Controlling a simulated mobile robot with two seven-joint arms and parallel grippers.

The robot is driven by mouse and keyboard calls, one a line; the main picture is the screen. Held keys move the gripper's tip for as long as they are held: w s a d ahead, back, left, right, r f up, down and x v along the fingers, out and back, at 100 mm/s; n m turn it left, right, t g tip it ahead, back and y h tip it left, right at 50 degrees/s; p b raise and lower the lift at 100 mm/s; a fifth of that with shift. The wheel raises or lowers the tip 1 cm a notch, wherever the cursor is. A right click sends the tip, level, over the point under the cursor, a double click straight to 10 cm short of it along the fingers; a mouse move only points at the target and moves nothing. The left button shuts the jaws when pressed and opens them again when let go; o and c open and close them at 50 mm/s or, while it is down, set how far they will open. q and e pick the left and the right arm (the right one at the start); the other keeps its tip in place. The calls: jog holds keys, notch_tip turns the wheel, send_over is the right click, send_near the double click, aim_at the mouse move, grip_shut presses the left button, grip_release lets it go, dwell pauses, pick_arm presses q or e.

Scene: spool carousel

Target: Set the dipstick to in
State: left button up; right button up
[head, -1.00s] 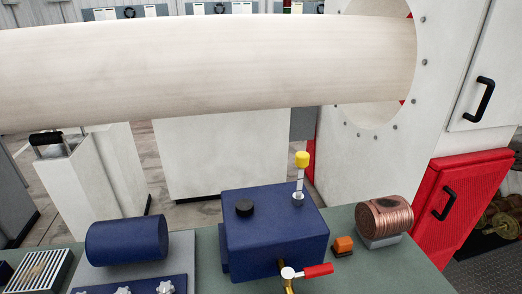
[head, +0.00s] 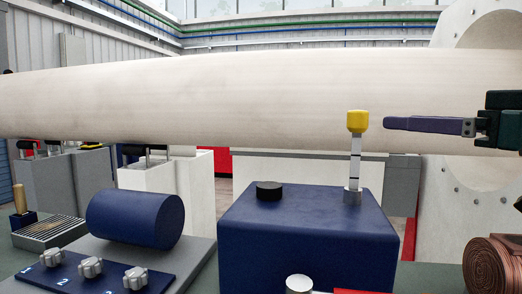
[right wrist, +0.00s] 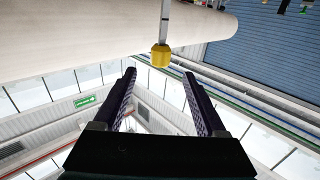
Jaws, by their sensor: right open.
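The dipstick has a yellow knob (head: 357,121) on a pale rod with dark marks (head: 355,158). It stands upright in a grey collar on top of the blue box (head: 305,240), with a good length of rod showing above the collar. My right gripper (head: 388,123) comes in from the right at about knob height, its fingertips a short way right of the knob. In the right wrist view the open fingers (right wrist: 158,88) have nothing between them, and the yellow knob (right wrist: 160,55) lies just beyond the tips. My left gripper is not in view.
A black cap (head: 269,190) sits on the blue box, left of the dipstick. A blue cylinder (head: 135,218) and several knobs (head: 90,266) are at left. A copper coil (head: 492,264) is at right. A large pale roll (head: 220,95) spans behind the knob.

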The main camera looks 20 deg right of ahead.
aim_at(367, 118)
jog(key=p+x, duration=0.2)
jog(key=x, duration=0.6)
jog(key=shift+w+r+p, duration=0.15)
jog(key=shift+w+p, duration=0.15)
jog(key=shift+p, duration=0.05)
jog(key=shift+w+a, duration=0.25)
jog(key=shift+w, duration=0.4)
jog(key=shift+c, duration=0.2)
jog(key=c, duration=0.6)
grip_shut()
